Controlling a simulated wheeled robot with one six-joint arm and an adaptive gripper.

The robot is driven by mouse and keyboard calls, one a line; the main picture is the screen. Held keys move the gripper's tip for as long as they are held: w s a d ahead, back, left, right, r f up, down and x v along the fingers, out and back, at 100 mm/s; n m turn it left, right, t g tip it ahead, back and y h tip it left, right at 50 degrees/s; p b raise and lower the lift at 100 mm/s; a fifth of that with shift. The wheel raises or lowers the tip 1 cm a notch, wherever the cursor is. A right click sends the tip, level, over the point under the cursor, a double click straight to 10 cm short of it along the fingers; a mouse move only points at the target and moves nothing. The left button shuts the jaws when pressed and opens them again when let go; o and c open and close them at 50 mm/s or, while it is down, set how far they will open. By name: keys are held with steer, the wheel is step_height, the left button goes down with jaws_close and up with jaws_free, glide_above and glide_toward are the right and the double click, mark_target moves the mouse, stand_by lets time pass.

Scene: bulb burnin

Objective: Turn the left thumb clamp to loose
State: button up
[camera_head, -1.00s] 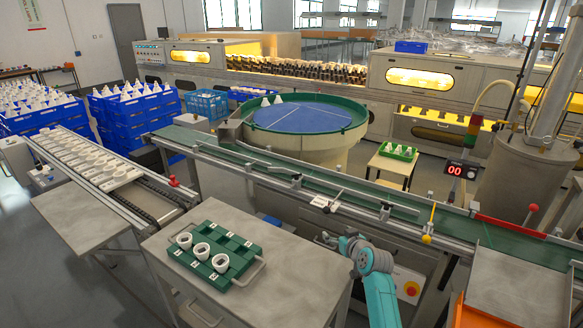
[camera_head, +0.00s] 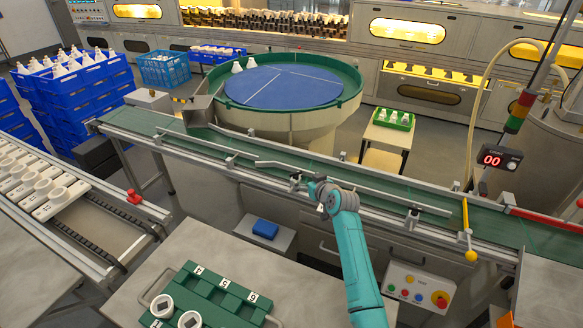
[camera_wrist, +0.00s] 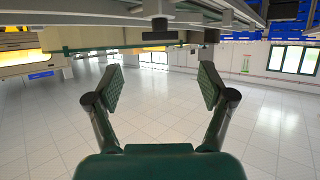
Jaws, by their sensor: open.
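The guide rail (camera_head: 268,163) runs along the near side of the green conveyor. A small dark clamp (camera_head: 295,183) on it, which looks like the left thumb clamp, is just left of my gripper (camera_head: 318,188) in the head view. Another clamp (camera_head: 412,216) is farther right along the rail. A white plate marked A (camera_head: 320,208) is partly behind my gripper. In the wrist view my gripper (camera_wrist: 155,84) is open and empty. A dark post (camera_wrist: 159,26) is above and beyond the fingertips there, apart from them. I cannot tell which way the clamp's lever points.
The green conveyor (camera_head: 385,184) stretches behind the rail, with a yellow-knobbed lever (camera_head: 467,228) at right. A green tray (camera_head: 227,302) with white rings is on the table at front left. A control box (camera_head: 418,288) with a red button is below the conveyor.

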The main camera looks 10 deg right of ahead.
mark_target(296, 174)
steer(key=shift+x, duration=5.1)
steer(key=c, duration=1.2)
steer(key=shift+o, duration=0.2)
steer(key=shift+n+y, duration=0.4)
steer(key=shift+y, duration=0.1)
steer(key=shift+f+n+g+y, duration=0.1)
steer(key=shift+n+g+y, duration=0.7)
steer(key=shift+n+y, duration=0.9)
